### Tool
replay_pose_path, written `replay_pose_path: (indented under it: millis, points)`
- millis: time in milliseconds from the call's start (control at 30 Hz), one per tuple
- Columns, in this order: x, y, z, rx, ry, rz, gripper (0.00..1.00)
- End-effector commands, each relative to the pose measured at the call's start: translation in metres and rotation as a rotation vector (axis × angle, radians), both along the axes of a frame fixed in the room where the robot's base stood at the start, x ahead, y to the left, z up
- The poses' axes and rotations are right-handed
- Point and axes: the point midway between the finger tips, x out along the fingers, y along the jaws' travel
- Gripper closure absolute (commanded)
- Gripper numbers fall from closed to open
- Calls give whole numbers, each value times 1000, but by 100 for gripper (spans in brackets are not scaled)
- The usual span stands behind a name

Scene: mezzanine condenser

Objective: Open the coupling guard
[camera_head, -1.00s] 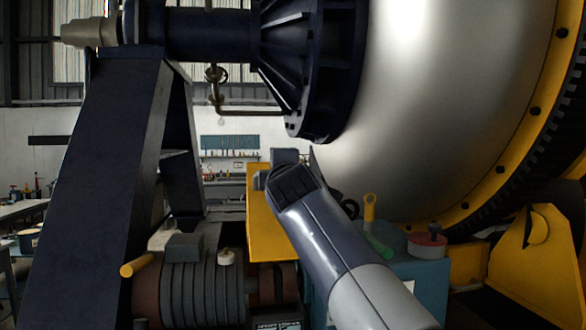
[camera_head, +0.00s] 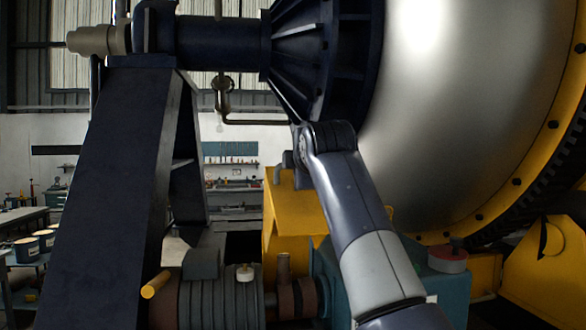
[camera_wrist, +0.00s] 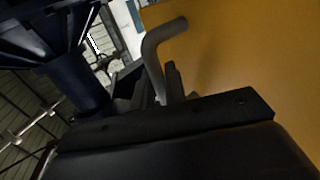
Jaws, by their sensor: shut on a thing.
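The yellow coupling guard (camera_head: 290,215) stands raised and tilted in the middle of the head view. The brown coupling (camera_head: 284,285) and shaft show beneath it, between the ribbed motor (camera_head: 212,300) and a teal housing (camera_head: 335,280). My gripper (camera_wrist: 165,88) is shut on the guard's grey bent handle (camera_wrist: 155,55) in the wrist view. The guard's yellow face (camera_wrist: 235,60) fills the right of that view. In the head view, my arm hides part of the guard and most of the gripper.
A dark slanted support (camera_head: 110,190) stands at left. The large dark flanged cone (camera_head: 320,60) and silver drum (camera_head: 450,120) hang close above and right of my arm. A red-topped round part (camera_head: 447,258) sits at right. Workbenches stand behind.

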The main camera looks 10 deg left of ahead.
Motion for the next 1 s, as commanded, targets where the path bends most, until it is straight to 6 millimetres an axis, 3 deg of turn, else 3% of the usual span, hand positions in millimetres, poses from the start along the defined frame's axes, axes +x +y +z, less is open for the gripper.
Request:
replay_pose_path:
  millis: [367, 400, 600, 867, 1000]
  points:
    - [-1, -1, 3, 3, -6, 2, 100]
    - [-1, 0, 3, 3, -6, 2, 85]
    - [-1, 0, 2, 2, -3, 3, 71]
    - [-3, -1, 2, 2, -3, 3, 71]
    - [-16, -6, 4, 3, -5, 3, 71]
